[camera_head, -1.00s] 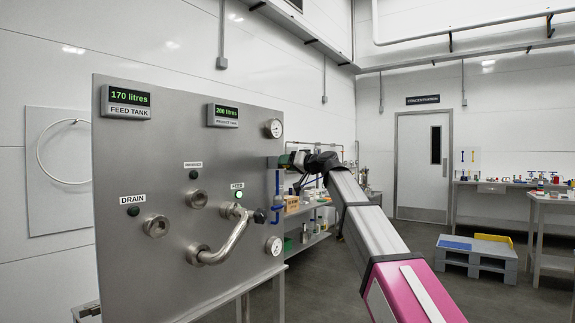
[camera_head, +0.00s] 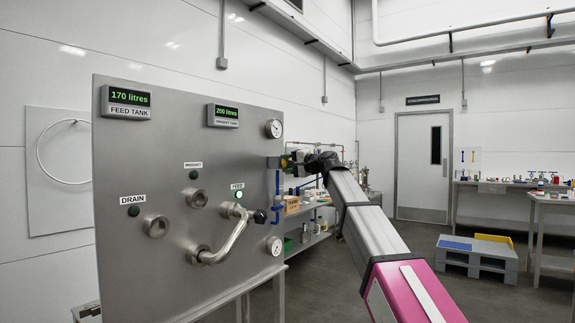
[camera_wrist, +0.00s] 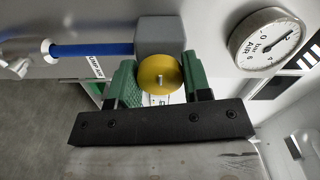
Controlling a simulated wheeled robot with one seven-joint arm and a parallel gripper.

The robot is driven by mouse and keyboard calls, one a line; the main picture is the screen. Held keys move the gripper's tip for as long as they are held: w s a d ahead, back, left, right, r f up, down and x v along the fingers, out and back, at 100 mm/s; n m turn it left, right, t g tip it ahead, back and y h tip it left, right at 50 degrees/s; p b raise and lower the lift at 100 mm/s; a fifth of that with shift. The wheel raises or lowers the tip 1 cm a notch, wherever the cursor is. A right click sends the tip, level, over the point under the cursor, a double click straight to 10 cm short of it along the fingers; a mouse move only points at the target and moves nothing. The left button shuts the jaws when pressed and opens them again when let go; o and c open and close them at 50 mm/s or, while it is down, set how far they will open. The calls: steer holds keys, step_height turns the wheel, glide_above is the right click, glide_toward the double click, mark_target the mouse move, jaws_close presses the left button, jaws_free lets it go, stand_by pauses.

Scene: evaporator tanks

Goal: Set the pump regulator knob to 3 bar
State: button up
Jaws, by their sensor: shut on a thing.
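The pump regulator knob (camera_wrist: 160,75) is round and yellow with a small pale stem at its centre. It sits at the front of a grey regulator block (camera_wrist: 161,34). My gripper (camera_wrist: 157,82) has its green fingers shut on either side of the knob. An air pressure gauge (camera_wrist: 266,40) marked in bar is right of the knob in the wrist view. It appears tilted, and its exact reading is too small to tell.
A blue hose (camera_wrist: 95,49) runs into the block from the left. The steel panel (camera_head: 110,250) carries a bent feed pipe (camera_head: 228,240), ports and two dial gauges, one being the upper gauge (camera_head: 274,129). A pallet (camera_head: 476,262) stands on open floor at right.

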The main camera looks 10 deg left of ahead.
steer(key=m, duration=0.4)
steer(key=shift+m, duration=2.3)
steer(key=o, duration=0.9)
steer(key=v, duration=1)
steer(key=shift+d, duration=0.4)
